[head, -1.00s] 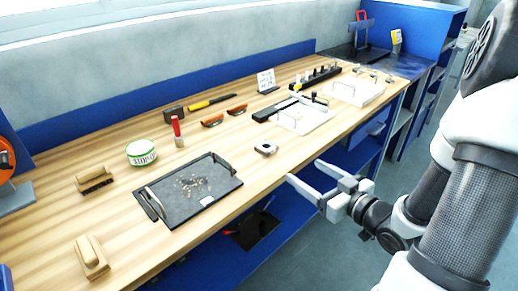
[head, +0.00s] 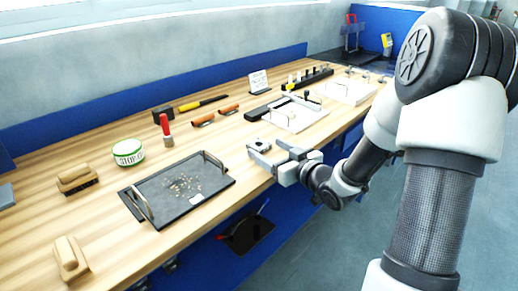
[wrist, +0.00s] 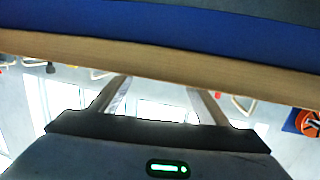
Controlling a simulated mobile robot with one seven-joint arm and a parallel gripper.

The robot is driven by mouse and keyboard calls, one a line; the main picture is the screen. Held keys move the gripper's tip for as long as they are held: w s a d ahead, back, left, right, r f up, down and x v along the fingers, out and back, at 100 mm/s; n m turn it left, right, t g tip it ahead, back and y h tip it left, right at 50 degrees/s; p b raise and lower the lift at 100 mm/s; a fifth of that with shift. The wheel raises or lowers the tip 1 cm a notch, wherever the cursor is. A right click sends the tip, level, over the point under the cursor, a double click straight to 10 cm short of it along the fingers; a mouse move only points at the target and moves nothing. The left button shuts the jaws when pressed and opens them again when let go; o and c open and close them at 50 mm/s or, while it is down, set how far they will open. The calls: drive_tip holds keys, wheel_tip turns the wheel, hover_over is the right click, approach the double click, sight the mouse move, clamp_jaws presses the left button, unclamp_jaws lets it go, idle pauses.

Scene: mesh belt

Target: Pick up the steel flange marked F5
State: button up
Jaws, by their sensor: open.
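A small steel flange (head: 261,144) with a dark centre lies near the front edge of the wooden bench in the head view. Its marking is too small to read. My gripper (head: 266,151) is open, its fingers pointing at the bench around or just in front of the flange. I cannot tell whether they touch it. In the wrist view the two fingers of my gripper (wrist: 156,92) are spread, with the bench edge (wrist: 156,65) across their tips. The flange does not show clearly in the wrist view.
A dark tray (head: 160,203) with small bits lies to the left. A white fixture (head: 300,118) with a handle stands behind and to the right. Bare wood lies left of the flange.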

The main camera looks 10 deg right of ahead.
sight(259, 146)
drive_tip(key=shift+x, duration=1.4)
drive_tip(key=c, duration=1.5)
drive_tip(key=shift+r, duration=0.15)
